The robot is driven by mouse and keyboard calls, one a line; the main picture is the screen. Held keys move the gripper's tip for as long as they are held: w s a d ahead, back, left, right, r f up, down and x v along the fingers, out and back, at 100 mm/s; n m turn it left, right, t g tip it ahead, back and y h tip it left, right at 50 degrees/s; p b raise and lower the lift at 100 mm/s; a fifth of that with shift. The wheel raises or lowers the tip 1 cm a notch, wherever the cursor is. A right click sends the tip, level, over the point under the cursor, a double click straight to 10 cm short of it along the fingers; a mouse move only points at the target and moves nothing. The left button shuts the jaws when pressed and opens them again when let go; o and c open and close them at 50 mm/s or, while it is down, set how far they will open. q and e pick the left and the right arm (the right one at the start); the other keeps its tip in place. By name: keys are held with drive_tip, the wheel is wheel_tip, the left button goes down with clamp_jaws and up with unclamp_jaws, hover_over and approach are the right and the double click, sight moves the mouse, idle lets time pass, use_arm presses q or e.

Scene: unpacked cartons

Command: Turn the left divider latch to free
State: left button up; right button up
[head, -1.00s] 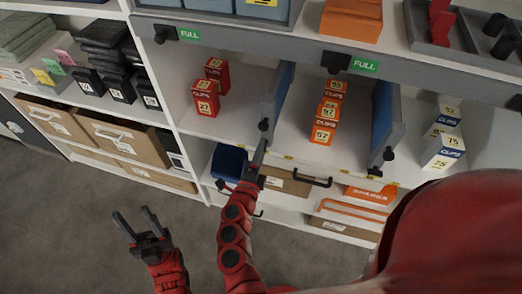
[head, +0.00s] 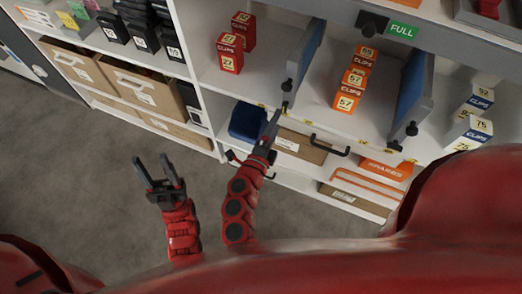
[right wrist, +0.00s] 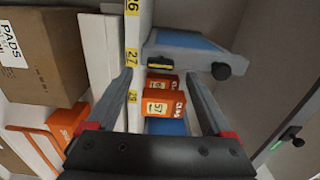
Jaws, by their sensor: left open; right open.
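The left divider (head: 305,58) is a grey upright panel with a blue face on the middle shelf. Its black latch knob (head: 287,86) is on its front end. It also shows in the right wrist view, with the divider (right wrist: 190,45) at the top and the knob (right wrist: 221,71) at its end. My right gripper (head: 277,117) is open, just below the left divider's front end. In the right wrist view its fingers (right wrist: 161,76) are apart with nothing held, and the knob is outside them. My left gripper (head: 151,163) is open and empty above the floor.
Orange clips boxes (head: 350,90) stand between the left divider and the right divider (head: 412,95). Red boxes (head: 230,52) stand to the left. The floor at left is clear.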

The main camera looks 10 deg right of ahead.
drive_tip(key=v, duration=1.2)
drive_tip(key=shift+s+a, duration=0.25)
drive_tip(key=shift+s, duration=0.05)
drive_tip(key=shift+d, duration=0.1)
